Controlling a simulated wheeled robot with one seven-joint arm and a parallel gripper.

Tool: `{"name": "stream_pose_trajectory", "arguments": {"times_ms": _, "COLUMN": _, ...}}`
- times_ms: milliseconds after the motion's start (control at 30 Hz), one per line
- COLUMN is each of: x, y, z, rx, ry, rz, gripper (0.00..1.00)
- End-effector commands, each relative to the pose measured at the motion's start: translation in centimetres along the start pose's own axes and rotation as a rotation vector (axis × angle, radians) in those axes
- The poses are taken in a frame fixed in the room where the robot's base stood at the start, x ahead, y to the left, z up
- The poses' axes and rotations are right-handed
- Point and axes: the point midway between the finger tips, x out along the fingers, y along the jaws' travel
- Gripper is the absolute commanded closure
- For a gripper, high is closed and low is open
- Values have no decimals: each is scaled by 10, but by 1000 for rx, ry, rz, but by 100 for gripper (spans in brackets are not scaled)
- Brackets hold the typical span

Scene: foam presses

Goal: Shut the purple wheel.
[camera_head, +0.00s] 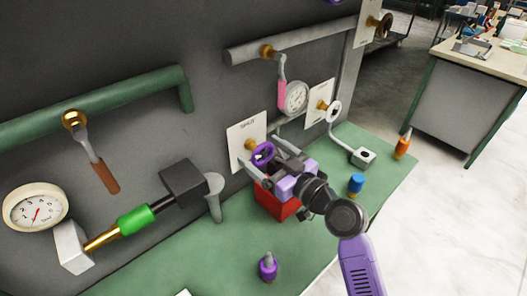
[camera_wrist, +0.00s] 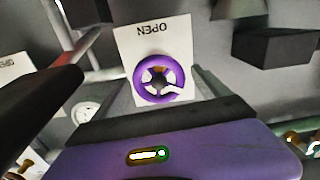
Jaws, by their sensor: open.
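The purple wheel (camera_head: 262,153) is a small ring handwheel on a brass stem, in front of a white plate (camera_head: 240,138) on the grey panel. In the wrist view the wheel (camera_wrist: 137,80) faces me near the middle, with a pale mark at one side. The plate (camera_wrist: 127,45) there reads OPEN upside down. My gripper (camera_head: 265,160) is open, its two grey fingers reaching toward the wheel from either side. In the wrist view the wheel shows between the fingers; I cannot tell whether they touch it. Nothing is held.
A red block (camera_head: 272,205) stands on the green bench below my gripper. A pink-handled lever (camera_head: 282,92), a gauge (camera_head: 294,98) and a white wheel (camera_head: 334,111) are close by. A black box (camera_head: 184,181) juts out at left. Blue (camera_head: 356,183) and purple (camera_head: 267,268) knobs stand on the bench.

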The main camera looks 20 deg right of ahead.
Motion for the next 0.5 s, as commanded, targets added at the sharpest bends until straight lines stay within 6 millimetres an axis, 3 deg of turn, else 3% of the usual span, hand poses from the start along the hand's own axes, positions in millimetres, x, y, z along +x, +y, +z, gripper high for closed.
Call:
{"name": "stream_pose_trajectory", "arguments": {"times_ms": 133, "x": 0, "y": 0, "z": 0, "rx": 0, "ry": 0, "rz": 0, "gripper": 18}}
{"name": "stream_pose_trajectory", "arguments": {"times_ms": 433, "x": 0, "y": 0, "z": 0, "rx": 0, "ry": 0, "rz": 0, "gripper": 76}}
{"name": "stream_pose_trajectory", "arguments": {"times_ms": 500, "x": 0, "y": 0, "z": 0, "rx": 5, "ry": 0, "rz": 0, "gripper": 76}}
